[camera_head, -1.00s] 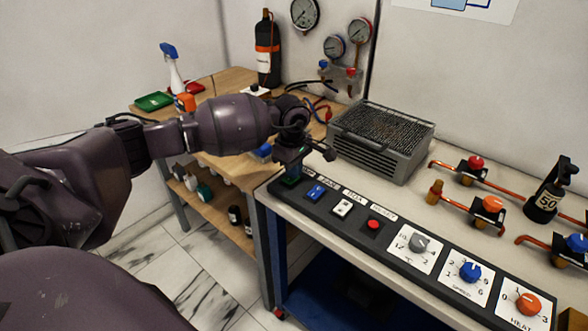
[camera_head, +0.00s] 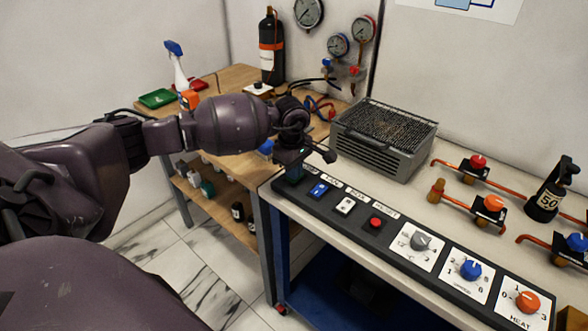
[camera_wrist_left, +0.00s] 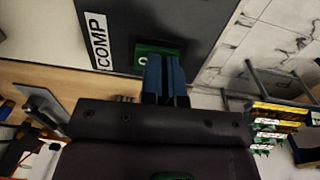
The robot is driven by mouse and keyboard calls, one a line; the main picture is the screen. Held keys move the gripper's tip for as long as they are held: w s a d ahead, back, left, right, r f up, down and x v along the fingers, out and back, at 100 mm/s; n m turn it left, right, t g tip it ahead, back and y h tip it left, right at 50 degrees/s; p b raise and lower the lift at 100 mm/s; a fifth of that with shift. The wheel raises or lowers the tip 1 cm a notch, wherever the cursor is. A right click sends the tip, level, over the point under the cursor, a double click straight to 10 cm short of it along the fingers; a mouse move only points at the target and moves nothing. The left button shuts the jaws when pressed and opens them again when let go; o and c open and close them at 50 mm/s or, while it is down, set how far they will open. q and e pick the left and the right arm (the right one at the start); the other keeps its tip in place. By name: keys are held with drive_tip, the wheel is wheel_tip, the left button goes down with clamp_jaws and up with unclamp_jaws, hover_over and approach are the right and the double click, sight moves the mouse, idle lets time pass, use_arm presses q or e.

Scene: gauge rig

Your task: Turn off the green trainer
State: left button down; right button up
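The green rocker switch (camera_wrist_left: 150,47) sits on the dark panel beside the COMP label (camera_wrist_left: 98,41) in the left wrist view. Part of a white mark shows on its near end. My left gripper (camera_wrist_left: 166,58) has its two blue fingers side by side, shut with nothing between them. The fingertips overlap the switch in this view; I cannot tell if they touch it. In the head view my left gripper (camera_head: 294,174) points down at the panel's left end and hides the green switch. My right gripper is not in view.
Along the panel sit a blue switch (camera_head: 319,190), a white switch (camera_head: 345,205), a red button (camera_head: 376,222) and grey (camera_head: 421,241), blue (camera_head: 470,269) and orange (camera_head: 527,300) knobs. A grey grille box (camera_head: 384,139) stands behind. A wooden bench (camera_head: 232,85) is at left.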

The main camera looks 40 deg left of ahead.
use_arm(q)
drive_tip(key=shift+s+f, duration=0.1)
drive_tip(key=shift+f, duration=0.1)
wheel_tip(320, 180, up, 5)
drive_tip(key=shift+r+p, duration=0.15)
drive_tip(key=shift+p, duration=0.9)
wheel_tip(320, 180, up, 9)
drive_tip(key=shift+s, duration=0.25)
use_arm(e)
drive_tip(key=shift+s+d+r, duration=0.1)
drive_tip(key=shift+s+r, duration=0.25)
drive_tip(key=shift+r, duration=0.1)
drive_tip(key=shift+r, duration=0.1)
